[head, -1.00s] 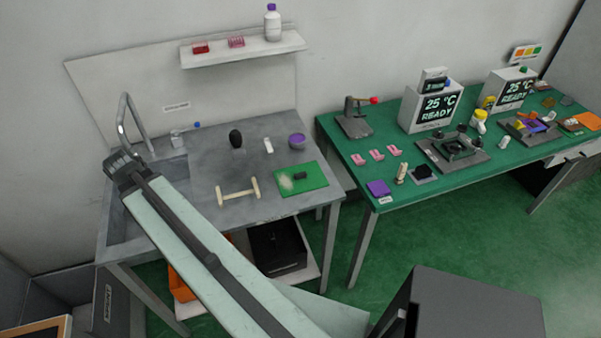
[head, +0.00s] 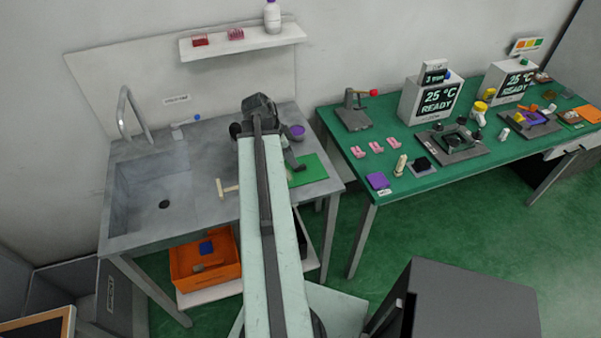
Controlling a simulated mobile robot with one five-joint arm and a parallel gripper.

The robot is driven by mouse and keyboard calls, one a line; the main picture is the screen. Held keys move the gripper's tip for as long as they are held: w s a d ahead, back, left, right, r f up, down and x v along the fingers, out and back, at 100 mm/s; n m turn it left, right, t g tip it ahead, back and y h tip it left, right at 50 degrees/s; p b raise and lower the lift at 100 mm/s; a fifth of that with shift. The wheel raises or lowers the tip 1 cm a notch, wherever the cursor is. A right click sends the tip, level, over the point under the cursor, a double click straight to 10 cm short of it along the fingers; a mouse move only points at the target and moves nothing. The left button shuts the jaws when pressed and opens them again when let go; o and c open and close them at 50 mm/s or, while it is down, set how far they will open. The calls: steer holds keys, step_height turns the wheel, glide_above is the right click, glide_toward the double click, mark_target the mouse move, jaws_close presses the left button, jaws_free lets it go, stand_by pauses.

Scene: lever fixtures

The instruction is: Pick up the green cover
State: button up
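A flat green sheet or board (head: 316,171) lies at the right front of the grey counter. It is the clearest loose green piece, but I cannot tell whether it is the green cover. My arm hides its left part. My gripper (head: 292,157) seems to be the grey piece at the right of my arm's end, over or close to the board's back left edge. Its fingers are too small and hidden to tell open from shut, and I see nothing held.
The grey counter (head: 180,205) has a sink at left and a purple-topped cup (head: 297,131) behind the board. A pale handle (head: 226,187) is partly hidden by my arm. The green table (head: 385,215) at right holds several fixtures and two display boxes. An orange bin (head: 205,268) sits below.

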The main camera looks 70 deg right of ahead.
steer(key=b+x, duration=0.4)
steer(key=x, duration=0.1)
steer(key=shift+s+d+b, duration=0.1)
steer(key=shift+s+b, duration=0.25)
steer(key=shift+r, duration=0.15)
jaws_close()
step_height(320, 180, up, 10)
steer(key=p, duration=1)
steer(key=shift+p, duration=0.3)
